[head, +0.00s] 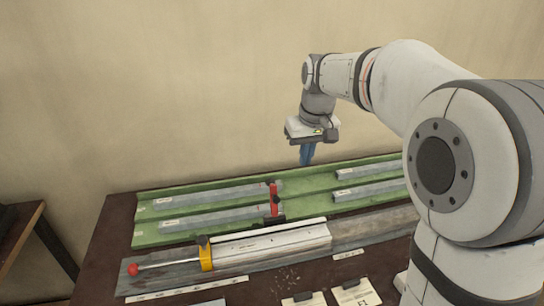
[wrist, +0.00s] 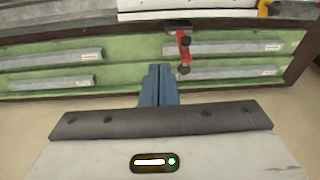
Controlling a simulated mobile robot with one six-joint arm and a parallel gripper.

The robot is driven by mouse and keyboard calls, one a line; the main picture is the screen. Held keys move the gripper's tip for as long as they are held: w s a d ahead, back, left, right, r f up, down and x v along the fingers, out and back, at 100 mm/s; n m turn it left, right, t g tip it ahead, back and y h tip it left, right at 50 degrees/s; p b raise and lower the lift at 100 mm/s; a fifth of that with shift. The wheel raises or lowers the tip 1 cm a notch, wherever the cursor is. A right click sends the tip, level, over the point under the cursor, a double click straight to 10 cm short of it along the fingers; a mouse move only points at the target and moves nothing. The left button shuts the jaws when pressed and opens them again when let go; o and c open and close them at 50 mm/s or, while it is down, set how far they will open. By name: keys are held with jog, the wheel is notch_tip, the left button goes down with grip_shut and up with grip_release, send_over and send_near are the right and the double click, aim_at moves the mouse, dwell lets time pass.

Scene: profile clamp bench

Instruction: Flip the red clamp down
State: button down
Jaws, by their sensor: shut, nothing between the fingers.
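The red clamp (head: 274,200) stands out near the middle of the green tray (head: 150,238), with dark parts at both ends. It also shows in the wrist view (wrist: 184,46), just right of my fingers. I cannot tell its exact tilt. My gripper (head: 306,163) has blue fingers and hangs near the wall, above the far side of the tray and to the right of the clamp in the head view. In the wrist view my gripper (wrist: 160,68) is shut and empty, apart from the clamp.
Grey profiles (head: 220,195) lie in the tray on both sides of the clamp. In front is a long metal profile (head: 270,242) with a yellow clamp part (head: 206,255) and a red knob (head: 133,270). Labelled cards (head: 355,293) lie at the bench front. A plain wall stands behind.

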jog(key=w+a+f+n+g, duration=0.1)
jog(key=w+a+f+n, duration=0.2)
jog(key=w+a, duration=0.8)
jog(key=w+f, duration=0.2)
jog(key=w, duration=0.1)
jog(key=shift+w+a+f, duration=0.15)
jog(key=shift+f, duration=0.1)
notch_tip(320, 180, down, 9)
jog(key=s+d+p, duration=0.1)
jog(key=s, duration=0.1)
jog(key=shift+s, duration=0.25)
jog(key=shift+d, duration=0.15)
